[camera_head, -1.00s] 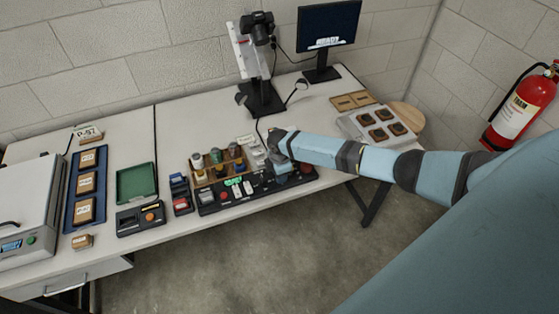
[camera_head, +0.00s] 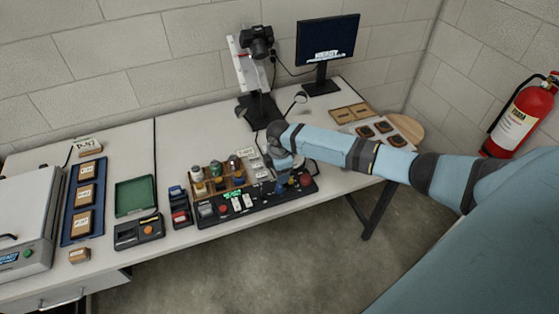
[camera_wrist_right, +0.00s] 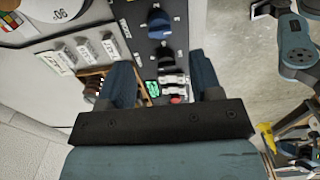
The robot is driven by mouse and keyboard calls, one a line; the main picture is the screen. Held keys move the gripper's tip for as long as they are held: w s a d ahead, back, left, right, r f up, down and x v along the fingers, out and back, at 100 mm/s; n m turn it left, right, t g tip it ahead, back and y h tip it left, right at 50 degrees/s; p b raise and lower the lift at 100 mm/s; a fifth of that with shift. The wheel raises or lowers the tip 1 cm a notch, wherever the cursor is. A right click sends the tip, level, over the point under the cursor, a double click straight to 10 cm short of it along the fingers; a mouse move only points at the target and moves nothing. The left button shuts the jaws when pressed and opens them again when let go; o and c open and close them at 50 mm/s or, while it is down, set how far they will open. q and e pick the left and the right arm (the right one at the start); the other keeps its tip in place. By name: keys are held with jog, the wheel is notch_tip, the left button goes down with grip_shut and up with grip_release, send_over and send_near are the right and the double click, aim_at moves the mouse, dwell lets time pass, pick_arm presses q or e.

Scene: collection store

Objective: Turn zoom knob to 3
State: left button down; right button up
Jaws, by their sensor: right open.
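The black control panel (camera_head: 249,206) lies along the front of the table. It also shows in the right wrist view (camera_wrist_right: 144,45). There, a blue knob (camera_wrist_right: 159,22) with small marks around it sits beyond my fingertips; I cannot read the numbers or its setting. A darker knob (camera_wrist_right: 166,56) sits nearer, between the fingertips as seen. My right gripper (camera_wrist_right: 165,72) is open, with one finger on each side and nothing held. In the head view my right gripper (camera_head: 282,186) is over the right half of the panel and partly hides it. My left gripper is not in view.
A wooden rack (camera_head: 222,185) of small bottles stands behind the panel. A camera stand (camera_head: 260,108) and a monitor (camera_head: 327,40) are further back. Blue trays and a green tray (camera_head: 135,196) lie left.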

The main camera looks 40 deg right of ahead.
notch_tip(320, 180, up, 6)
jog(key=shift+f, duration=0.25)
dwell(0.4)
jog(key=s+a+f+m+t+y, duration=0.2)
jog(key=s+a+f, duration=0.35)
jog(key=a, duration=0.25)
jog(key=s+a+f+m+t+y, duration=0.25)
jog(key=s+a+f, duration=0.25)
jog(key=s+a, duration=0.3)
jog(key=s+a+r+m+t+h, duration=0.1)
jog(key=s+r+m+t, duration=0.3)
jog(key=s, duration=0.9)
jog(key=m+t, duration=0.2)
jog(key=m, duration=0.1)
jog(key=shift+s+m, duration=0.2)
jog(key=shift+m, duration=0.15)
jog(key=shift+t, duration=0.25)
